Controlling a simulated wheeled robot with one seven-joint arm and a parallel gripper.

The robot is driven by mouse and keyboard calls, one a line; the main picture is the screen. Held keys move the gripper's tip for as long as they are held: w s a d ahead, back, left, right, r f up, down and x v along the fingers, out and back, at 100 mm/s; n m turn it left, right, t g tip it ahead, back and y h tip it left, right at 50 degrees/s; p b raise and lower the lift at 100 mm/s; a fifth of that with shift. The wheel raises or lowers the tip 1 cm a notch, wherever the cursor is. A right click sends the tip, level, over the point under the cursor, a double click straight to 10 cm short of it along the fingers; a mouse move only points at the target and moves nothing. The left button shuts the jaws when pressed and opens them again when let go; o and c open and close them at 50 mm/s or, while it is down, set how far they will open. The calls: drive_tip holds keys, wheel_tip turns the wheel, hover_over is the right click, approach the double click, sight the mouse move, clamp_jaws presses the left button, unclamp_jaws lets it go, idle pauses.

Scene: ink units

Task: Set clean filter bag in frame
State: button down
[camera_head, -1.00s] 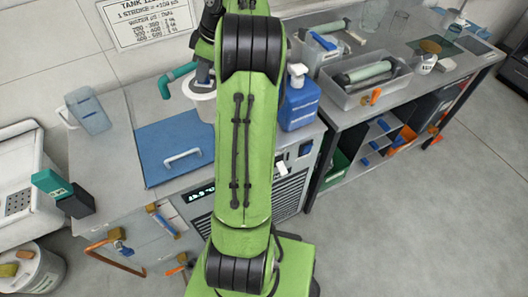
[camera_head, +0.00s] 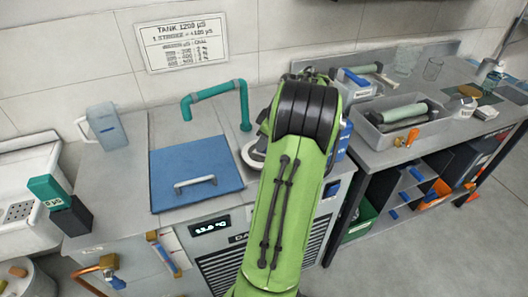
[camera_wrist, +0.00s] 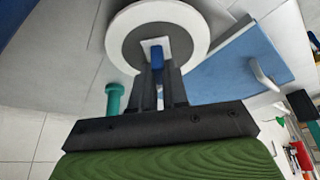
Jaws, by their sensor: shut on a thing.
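My gripper (camera_wrist: 158,66) is shut on a small blue grip at the middle of a round thing with a white rim and dark grey centre, which looks like the filter bag (camera_wrist: 193,22) in the wrist view. My arm hides the gripper there. I cannot make out a separate frame, nor tell whether the bag is seated in one.
A blue lid (camera_head: 190,160) with a pale handle lies left of the rim. A clear blue jug (camera_head: 107,127) stands farther left. A blue container (camera_head: 344,138) is partly hidden behind my arm.

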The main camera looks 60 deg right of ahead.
wheel_tip(320, 180, down, 2)
drive_tip(key=shift+f, duration=0.1)
drive_tip(key=shift+f+b, duration=0.25)
drive_tip(key=shift+b, duration=0.1)
drive_tip(key=c, duration=1.1)
unclamp_jaws()
drive_tip(key=shift+c, duration=0.2)
drive_tip(key=p+v, duration=0.5)
drive_tip(key=v, duration=0.7)
drive_tip(key=shift+r, duration=0.4)
